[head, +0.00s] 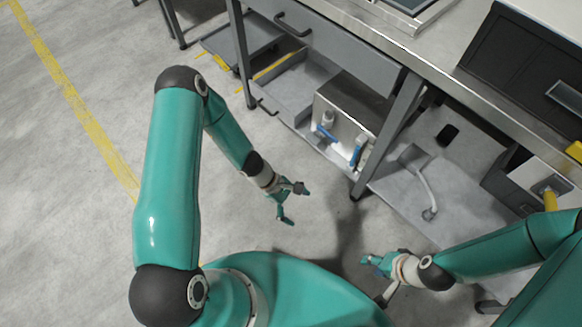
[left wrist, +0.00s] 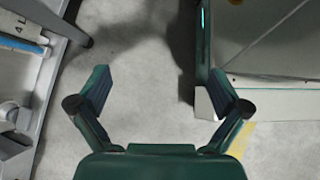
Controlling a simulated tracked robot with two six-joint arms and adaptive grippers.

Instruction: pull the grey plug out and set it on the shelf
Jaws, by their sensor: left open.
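My left gripper (head: 289,203) is open and empty over the bare floor, left of the bench leg and apart from the bench. In the left wrist view its two fingers (left wrist: 160,95) are spread with only floor between them. My right gripper (head: 376,264) is low near the bench's front; its finger opening is too small to tell. A metal box (head: 345,112) with blue handles stands under the bench, with a small pale grey fitting (head: 327,119) on its front. I cannot tell whether this is the plug. The lower shelf (head: 395,185) carries a curved grey pipe (head: 428,190).
A bench leg (head: 388,135) stands between the box and the lower shelf's right part. A small black object (head: 447,134) lies on that shelf. A grey drawer (head: 320,42) hangs under the worktop. The floor at left is clear beside a yellow line (head: 75,95).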

